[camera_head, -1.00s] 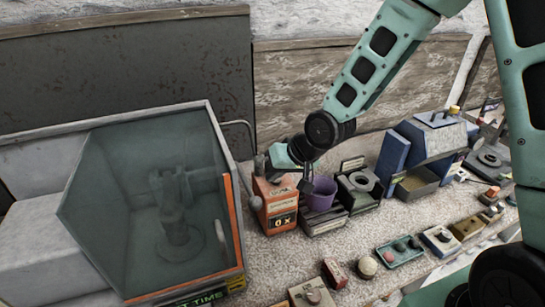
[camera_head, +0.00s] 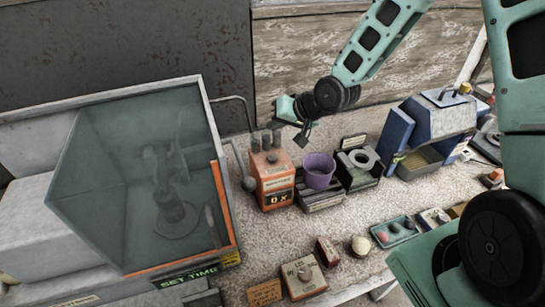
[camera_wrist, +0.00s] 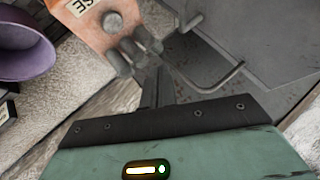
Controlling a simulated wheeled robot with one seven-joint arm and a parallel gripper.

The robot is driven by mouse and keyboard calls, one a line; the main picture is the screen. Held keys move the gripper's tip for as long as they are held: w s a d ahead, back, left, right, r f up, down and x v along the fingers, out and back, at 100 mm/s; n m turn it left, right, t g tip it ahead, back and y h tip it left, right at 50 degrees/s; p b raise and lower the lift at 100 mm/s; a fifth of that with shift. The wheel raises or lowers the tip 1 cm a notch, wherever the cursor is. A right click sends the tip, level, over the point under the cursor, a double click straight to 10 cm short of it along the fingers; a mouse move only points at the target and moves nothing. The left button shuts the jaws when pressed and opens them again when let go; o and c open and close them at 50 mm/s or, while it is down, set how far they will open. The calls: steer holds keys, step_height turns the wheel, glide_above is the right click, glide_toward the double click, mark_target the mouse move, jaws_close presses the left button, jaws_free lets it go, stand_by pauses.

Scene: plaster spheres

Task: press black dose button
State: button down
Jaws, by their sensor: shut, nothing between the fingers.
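An orange dose machine (camera_head: 275,185) with a lit "0 x" display stands on the speckled bench, left of a purple cup. Several grey knobs or buttons (camera_head: 266,141) stand up from its top; I cannot tell a black dose button among them. The orange machine (camera_wrist: 92,22) and its grey knobs (camera_wrist: 120,62) also show at the top of the wrist view. My gripper (camera_head: 303,138) is shut and empty, above and to the right of the knobs in the head view. In the wrist view its dark fingers (camera_wrist: 157,88) point toward the knobs; contact cannot be told.
A purple cup (camera_head: 319,171) stands right of the machine, then a dark device with a pale ring (camera_head: 359,161). A large glass-fronted cabinet (camera_head: 140,175) with an orange edge is on the left. Small boxes and a pale ball (camera_head: 361,245) line the front.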

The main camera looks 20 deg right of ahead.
mark_target(276, 158)
step_height(276, 158, down, 8)
steer(key=b, duration=0.6)
steer(key=shift+f+b, duration=0.2)
steer(key=shift+b, duration=0.15)
stand_by(1.4)
steer(key=shift+f+b, duration=0.3)
steer(key=shift+f, duration=0.1)
steer(key=shift+f+b, duration=0.4)
steer(key=shift+f, duration=0.15)
stand_by(0.7)
steer(key=shift+r, duration=0.15)
steer(key=shift+r+p, duration=0.9)
step_height(276, 158, up, 5)
steer(key=p, duration=0.4)
